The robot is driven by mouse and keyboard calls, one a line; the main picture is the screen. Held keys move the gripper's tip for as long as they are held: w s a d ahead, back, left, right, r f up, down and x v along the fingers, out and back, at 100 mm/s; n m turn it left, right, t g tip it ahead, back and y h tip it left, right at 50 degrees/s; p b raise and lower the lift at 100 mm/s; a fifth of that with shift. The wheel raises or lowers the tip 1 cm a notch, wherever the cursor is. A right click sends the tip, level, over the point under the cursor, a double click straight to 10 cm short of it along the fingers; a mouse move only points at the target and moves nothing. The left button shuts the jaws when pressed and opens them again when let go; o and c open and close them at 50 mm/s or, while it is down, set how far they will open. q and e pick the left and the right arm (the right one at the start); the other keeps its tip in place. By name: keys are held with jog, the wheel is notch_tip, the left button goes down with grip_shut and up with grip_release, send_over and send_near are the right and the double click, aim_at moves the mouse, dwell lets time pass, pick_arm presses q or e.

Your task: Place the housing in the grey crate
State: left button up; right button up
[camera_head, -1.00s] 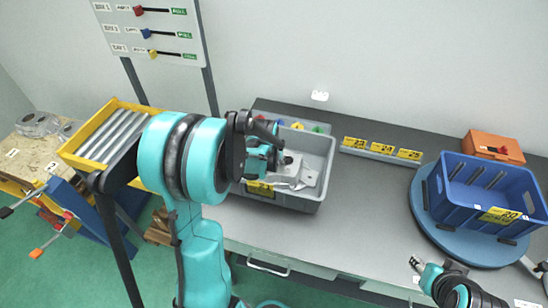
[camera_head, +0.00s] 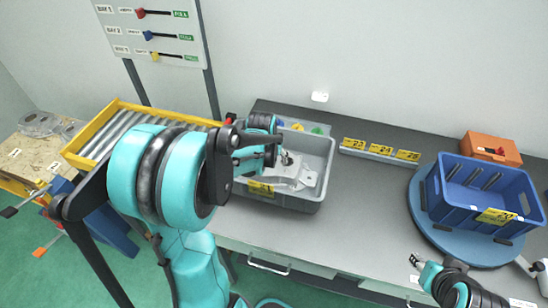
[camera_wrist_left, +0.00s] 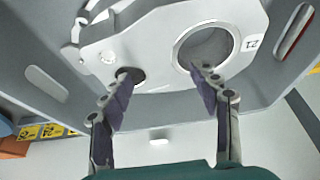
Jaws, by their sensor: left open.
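The housing (camera_head: 305,181), a light grey casting, lies inside the grey crate (camera_head: 298,203) on the bench. In the left wrist view the housing (camera_wrist_left: 150,45) shows a large round bore and a smaller hole. My left gripper (camera_head: 285,160) is over the crate, partly hidden by its own arm in the head view. In the wrist view its fingers (camera_wrist_left: 163,80) are spread and empty, one tip by the small hole and the other by the bore's edge; I cannot tell whether they touch. My right gripper (camera_head: 416,263) is small at the bench's front edge, apart from the crate.
A blue crate (camera_head: 470,207) stands on a round blue turntable (camera_head: 428,222) at the right, with an orange box (camera_head: 491,148) behind it. A yellow-framed roller conveyor (camera_head: 98,128) is at the left. The bench (camera_head: 365,205) between the crates is clear.

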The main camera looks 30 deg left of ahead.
pick_arm(q)
jog(key=a+p+v, duration=0.1)
jog(key=p+v, duration=0.1)
jog(key=v, duration=0.4)
jog(key=s+d+r+m+t+h, duration=0.1)
jog(key=s+d+r, duration=0.5)
jog(key=s+d, duration=0.8)
jog(key=shift+s+d+m+t, duration=0.4)
jog(key=shift+d+m+t, duration=0.4)
jog(key=shift+t, duration=0.2)
jog(key=shift+f, duration=0.1)
